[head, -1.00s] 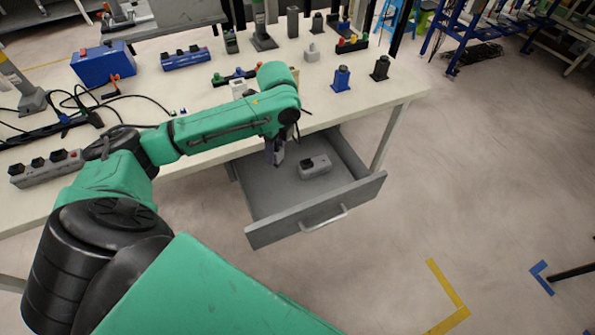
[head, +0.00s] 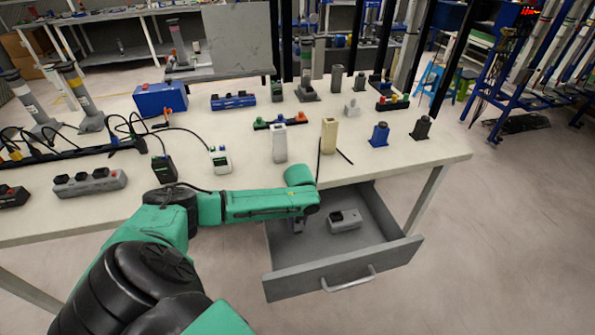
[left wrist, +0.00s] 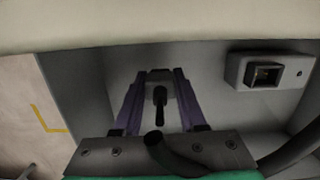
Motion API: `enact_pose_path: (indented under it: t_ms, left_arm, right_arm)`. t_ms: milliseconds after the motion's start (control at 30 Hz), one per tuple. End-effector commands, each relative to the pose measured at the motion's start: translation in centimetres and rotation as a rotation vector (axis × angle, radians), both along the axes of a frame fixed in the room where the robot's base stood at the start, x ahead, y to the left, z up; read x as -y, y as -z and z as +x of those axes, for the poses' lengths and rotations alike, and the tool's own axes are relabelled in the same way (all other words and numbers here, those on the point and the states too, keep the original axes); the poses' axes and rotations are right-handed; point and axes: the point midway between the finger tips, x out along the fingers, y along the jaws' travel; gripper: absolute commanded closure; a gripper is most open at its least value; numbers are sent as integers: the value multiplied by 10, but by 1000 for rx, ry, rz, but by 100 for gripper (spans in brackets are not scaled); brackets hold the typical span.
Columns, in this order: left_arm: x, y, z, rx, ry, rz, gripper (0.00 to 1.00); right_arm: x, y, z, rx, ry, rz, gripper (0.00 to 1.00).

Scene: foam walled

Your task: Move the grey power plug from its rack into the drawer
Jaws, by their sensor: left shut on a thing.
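The grey power plug (left wrist: 160,95), a small grey body with a black cable end, sits between the purple fingers of my left gripper (left wrist: 155,88) in the left wrist view. The gripper is shut on it. In the head view my left gripper (head: 297,225) is at the left part of the open grey drawer (head: 340,268), and the plug is hard to make out there. I cannot tell whether the plug touches the drawer floor. I cannot tell which fixture on the table is the plug's rack. My right gripper is not in view.
A grey socket box (head: 345,220) lies in the drawer, right of my gripper; it also shows in the left wrist view (left wrist: 270,71). The table edge overhangs the drawer's back. A grey power strip (head: 90,183) and several fixtures stand on the table. The drawer floor between gripper and box is clear.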

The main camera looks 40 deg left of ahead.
Motion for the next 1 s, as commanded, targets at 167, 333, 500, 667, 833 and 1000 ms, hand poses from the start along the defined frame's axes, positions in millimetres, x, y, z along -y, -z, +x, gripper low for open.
enact_pose_path:
  t_ms: [167, 333, 500, 667, 833, 1000]
  left_arm:
    - [0, 22, 0, 0, 0, 1, 100]
    - [0, 21, 0, 1, 0, 1, 100]
    - [0, 23, 0, 1, 0, 1, 37]
    - [0, 23, 0, 1, 0, 1, 29]
    - [0, 22, 0, 1, 0, 1, 29]
    - [1, 7, 0, 2, 0, 0, 29]
  right_arm:
    - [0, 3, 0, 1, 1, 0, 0]
    - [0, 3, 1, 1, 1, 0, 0]
    - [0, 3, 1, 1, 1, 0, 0]
    - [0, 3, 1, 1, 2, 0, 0]
    - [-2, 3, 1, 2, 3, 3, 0]
    - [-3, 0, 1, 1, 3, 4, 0]
